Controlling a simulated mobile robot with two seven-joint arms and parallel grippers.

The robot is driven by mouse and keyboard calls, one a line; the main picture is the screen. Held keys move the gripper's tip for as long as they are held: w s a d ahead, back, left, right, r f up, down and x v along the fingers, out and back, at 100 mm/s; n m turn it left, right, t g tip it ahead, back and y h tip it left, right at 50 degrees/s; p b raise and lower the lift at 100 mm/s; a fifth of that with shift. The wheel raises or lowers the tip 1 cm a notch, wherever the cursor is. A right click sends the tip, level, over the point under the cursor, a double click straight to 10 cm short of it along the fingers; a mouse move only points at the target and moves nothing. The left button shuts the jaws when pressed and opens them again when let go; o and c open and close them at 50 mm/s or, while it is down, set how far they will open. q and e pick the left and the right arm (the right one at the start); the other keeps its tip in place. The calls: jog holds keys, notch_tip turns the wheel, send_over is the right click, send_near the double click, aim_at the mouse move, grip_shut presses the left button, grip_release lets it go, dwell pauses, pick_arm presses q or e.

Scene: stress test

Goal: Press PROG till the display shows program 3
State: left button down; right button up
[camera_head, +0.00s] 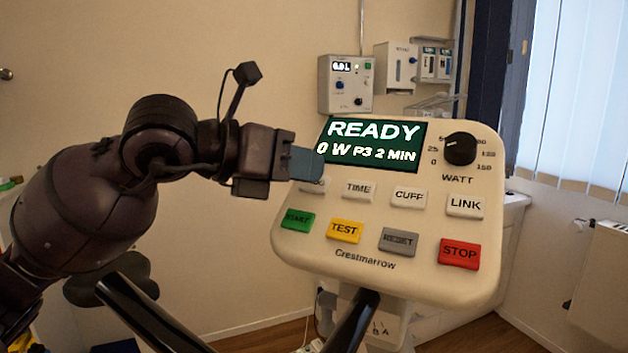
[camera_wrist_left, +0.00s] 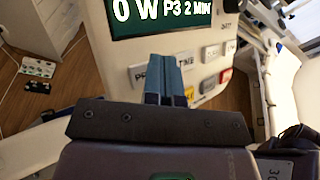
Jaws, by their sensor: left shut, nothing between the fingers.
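The console (camera_head: 400,271) has a green display (camera_head: 373,144) that reads READY, 0 W, P3, 2 MIN. The PROG key (camera_head: 314,185) is mostly hidden behind my left gripper (camera_head: 307,163) in the head view. In the left wrist view the PROG key (camera_wrist_left: 140,76) shows beside the closed blue fingertips (camera_wrist_left: 164,75), which overlap part of its label. My left gripper is shut and empty, with its tips at or just in front of the key; I cannot tell whether they touch it. My right gripper is not in view.
TIME (camera_head: 358,190), CUFF (camera_head: 409,197) and LINK (camera_head: 465,205) keys sit right of PROG. START (camera_head: 298,220), TEST (camera_head: 345,231), RESET (camera_head: 398,241) and the red STOP (camera_head: 459,253) lie below. A black WATT knob (camera_head: 460,149) stands out at the upper right.

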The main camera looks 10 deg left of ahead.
pick_arm(q)
jog(key=shift+s+a+r+p, duration=0.1)
jog(key=shift+s+r+p, duration=0.2)
jog(key=shift+s+r, duration=0.15)
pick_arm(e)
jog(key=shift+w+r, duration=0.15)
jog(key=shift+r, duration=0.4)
pick_arm(q)
jog(key=shift+w, duration=0.1)
jog(key=shift+s+a+r+p, duration=0.15)
jog(key=shift+s+r+p, duration=0.45)
jog(key=shift+r, duration=0.35)
jog(key=shift+s+a+r+p, duration=0.15)
jog(key=shift+s+r+p, duration=0.2)
jog(key=shift+s+r, duration=0.2)
jog(key=shift+s+a+r+p, duration=0.15)
jog(key=shift+s+r+p, duration=0.2)
jog(key=shift+r, duration=0.2)
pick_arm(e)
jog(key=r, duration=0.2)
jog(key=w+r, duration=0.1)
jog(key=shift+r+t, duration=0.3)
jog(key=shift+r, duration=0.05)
